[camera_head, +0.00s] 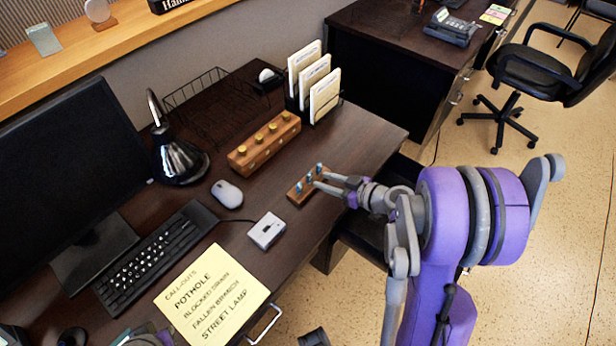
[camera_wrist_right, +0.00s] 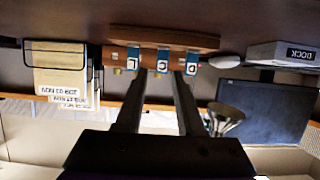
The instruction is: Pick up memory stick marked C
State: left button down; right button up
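A small wooden block (camera_head: 297,197) near the desk's right edge holds three blue memory sticks upright in a row. In the right wrist view, the middle stick is marked C (camera_wrist_right: 162,60). A stick marked D (camera_wrist_right: 192,63) stands on its right, and another stick (camera_wrist_right: 133,59), its letter hard to read, on its left. My right gripper (camera_head: 318,179) reaches in from the right, level with the sticks. Its fingers (camera_wrist_right: 160,76) are apart, one to each side of the C stick in the right wrist view, with gaps showing.
A white dock box (camera_head: 267,231) and a mouse (camera_head: 227,194) lie left of the block. A wooden block with brass knobs (camera_head: 264,143) and a card rack (camera_head: 315,85) stand behind. A yellow call-outs sheet (camera_head: 212,297) lies in front.

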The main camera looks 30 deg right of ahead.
aim_at(311, 177)
jog(key=shift+x, duration=3.2)
jog(key=shift+s+a, duration=0.1)
jog(key=shift+a, duration=0.05)
grip_shut()
